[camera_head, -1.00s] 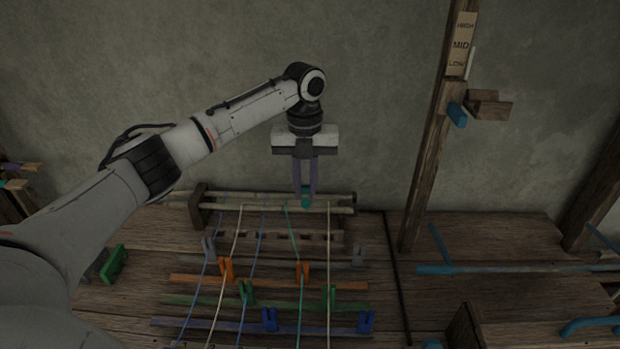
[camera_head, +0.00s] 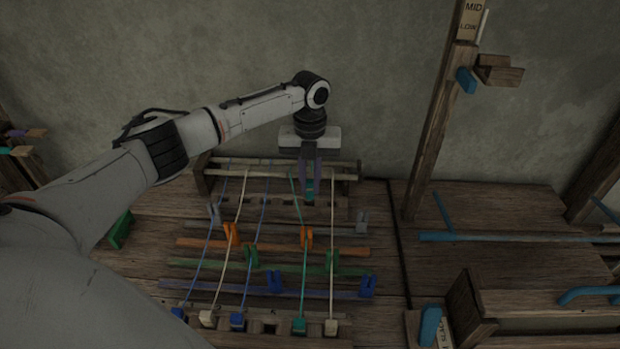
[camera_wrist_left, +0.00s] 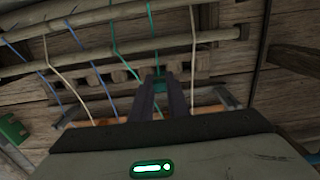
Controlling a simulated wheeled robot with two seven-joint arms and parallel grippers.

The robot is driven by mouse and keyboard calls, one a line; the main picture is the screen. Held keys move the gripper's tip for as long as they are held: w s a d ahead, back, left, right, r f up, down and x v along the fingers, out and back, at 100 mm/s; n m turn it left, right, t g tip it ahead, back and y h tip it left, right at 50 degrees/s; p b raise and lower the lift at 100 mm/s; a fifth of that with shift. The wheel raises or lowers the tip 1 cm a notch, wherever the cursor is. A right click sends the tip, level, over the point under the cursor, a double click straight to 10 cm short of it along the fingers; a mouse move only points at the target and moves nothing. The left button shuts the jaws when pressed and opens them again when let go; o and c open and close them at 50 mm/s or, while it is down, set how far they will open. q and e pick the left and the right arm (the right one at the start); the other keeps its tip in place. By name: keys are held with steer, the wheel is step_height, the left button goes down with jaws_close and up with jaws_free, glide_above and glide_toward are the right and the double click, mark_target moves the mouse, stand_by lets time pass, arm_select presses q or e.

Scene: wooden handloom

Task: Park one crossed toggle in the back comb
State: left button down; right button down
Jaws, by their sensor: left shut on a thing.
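My left gripper (camera_head: 310,193) is shut on a teal toggle (camera_head: 309,186), which also shows between the fingertips in the wrist view (camera_wrist_left: 158,84). The toggle is low over the back comb (camera_head: 342,208), a notched wooden rail just in front of the back rods. The fingers hide part of the comb, and I cannot tell whether the toggle touches a notch. In the wrist view the comb (camera_wrist_left: 93,77) lies at and left of the fingertips. A teal thread (camera_head: 299,275) runs down to another teal toggle (camera_head: 299,326) at the front comb. My right gripper is not in view.
Two back rods (camera_head: 230,174) lie behind the comb. Orange (camera_head: 190,244), green (camera_head: 200,267) and blue (camera_head: 210,290) bars with clips cross under several threads. Blue and white toggles (camera_head: 207,318) sit at the front. A wooden post (camera_head: 432,140) stands right of the loom.

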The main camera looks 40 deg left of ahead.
mark_target(310, 199)
arm_select(q)
steer(key=shift+f+b, duration=0.6)
steer(key=shift+f, duration=1.25)
steer(key=c, duration=1.6)
jaws_free()
steer(key=shift+c, duration=0.2)
steer(key=shift+r, duration=0.1)
step_height(310, 199, up, 10)
steer(key=shift+r, duration=0.1)
